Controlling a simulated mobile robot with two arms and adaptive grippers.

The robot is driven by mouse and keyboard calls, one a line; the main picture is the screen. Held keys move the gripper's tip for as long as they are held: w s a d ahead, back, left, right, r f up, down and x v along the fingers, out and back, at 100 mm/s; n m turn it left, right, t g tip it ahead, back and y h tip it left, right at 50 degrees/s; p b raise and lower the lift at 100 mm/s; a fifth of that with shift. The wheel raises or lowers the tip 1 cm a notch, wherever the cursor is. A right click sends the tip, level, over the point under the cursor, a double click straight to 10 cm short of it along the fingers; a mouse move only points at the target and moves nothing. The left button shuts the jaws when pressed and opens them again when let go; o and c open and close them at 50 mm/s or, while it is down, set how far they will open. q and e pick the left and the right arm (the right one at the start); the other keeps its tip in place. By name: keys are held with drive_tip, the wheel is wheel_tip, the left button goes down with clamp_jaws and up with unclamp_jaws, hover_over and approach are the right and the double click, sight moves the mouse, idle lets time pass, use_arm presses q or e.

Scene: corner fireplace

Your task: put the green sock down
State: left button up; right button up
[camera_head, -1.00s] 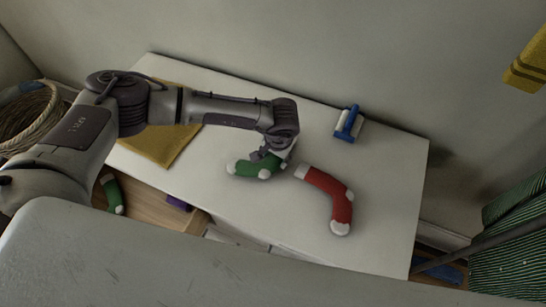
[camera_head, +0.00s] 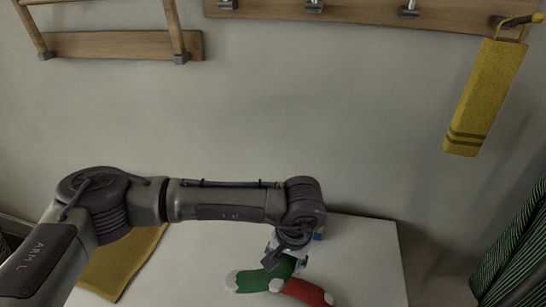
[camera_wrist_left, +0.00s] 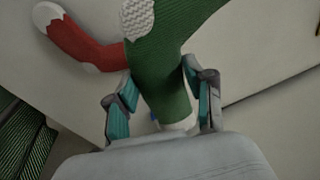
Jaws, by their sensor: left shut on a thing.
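The green sock (camera_head: 282,272), with white heel and toe, is held between the two fingers of my left gripper (camera_head: 287,261). In the left wrist view the green sock (camera_wrist_left: 168,75) runs up from between the teal-padded fingers (camera_wrist_left: 160,108), close to the camera. It looks raised above the table, but I cannot tell how far. The red sock (camera_head: 306,292) lies on the white table (camera_head: 365,260), cut off by the lower picture edge; it also shows in the left wrist view (camera_wrist_left: 88,48). My right gripper is out of view.
A yellow cloth (camera_head: 122,263) lies on the table's left side. A blue object (camera_head: 319,236) is mostly hidden behind my left gripper. A yellow item (camera_head: 483,100) hangs from the hook rail (camera_head: 270,8). Dark green striped fabric (camera_head: 515,240) hangs at right. The table's right part is clear.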

use_arm(q)
drive_tip(key=shift+n, duration=0.9)
drive_tip(key=a, duration=0.3)
drive_tip(key=s+a+r, duration=0.1)
drive_tip(key=a, duration=0.2)
drive_tip(key=s+a, duration=0.1)
drive_tip(key=a, duration=0.3)
drive_tip(key=shift+s+a+r, duration=0.1)
drive_tip(key=shift+s+r, duration=0.05)
drive_tip(key=shift+r, duration=0.25)
drive_tip(key=s+a+r+n, duration=0.2)
drive_tip(key=s+a, duration=0.4)
drive_tip(key=a, duration=0.4)
drive_tip(key=shift+s+a+r, duration=0.3)
drive_tip(key=shift+r, duration=0.05)
drive_tip(key=shift+w, duration=0.1)
